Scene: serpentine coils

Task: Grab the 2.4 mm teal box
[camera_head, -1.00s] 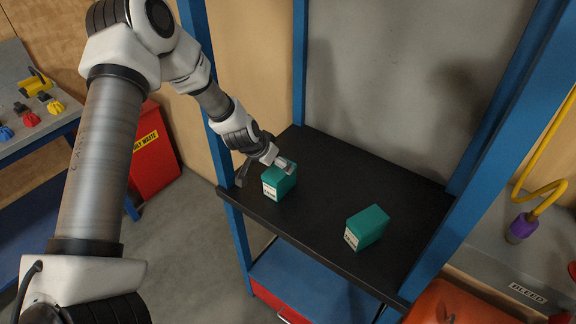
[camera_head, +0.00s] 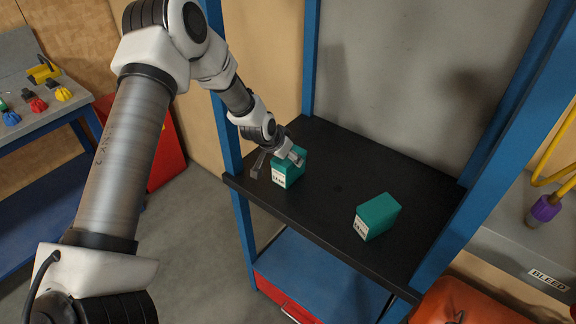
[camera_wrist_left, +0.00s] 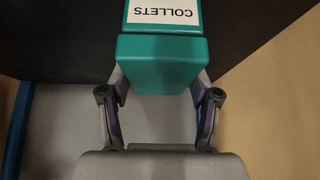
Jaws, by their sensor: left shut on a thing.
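Two teal boxes with white labels are on the black shelf top (camera_head: 322,205). The left teal box (camera_head: 289,168) is at my left gripper (camera_head: 279,162), which is shut on it. In the left wrist view this box (camera_wrist_left: 160,64) sits between the two fingers of the gripper (camera_wrist_left: 160,88), with a label reading "COLLETS". I cannot tell whether it still touches the shelf. The right teal box (camera_head: 378,215) stands apart on the shelf, untouched. The size print on both labels is too small to read surely. My right gripper is not in view.
Blue posts (camera_head: 488,150) frame the shelf, with a grey panel (camera_head: 405,80) behind it. A lower blue shelf (camera_head: 318,272) is underneath. A workbench (camera_head: 50,118) with coloured parts is at left, beside a red bin (camera_head: 165,150). The shelf's middle is clear.

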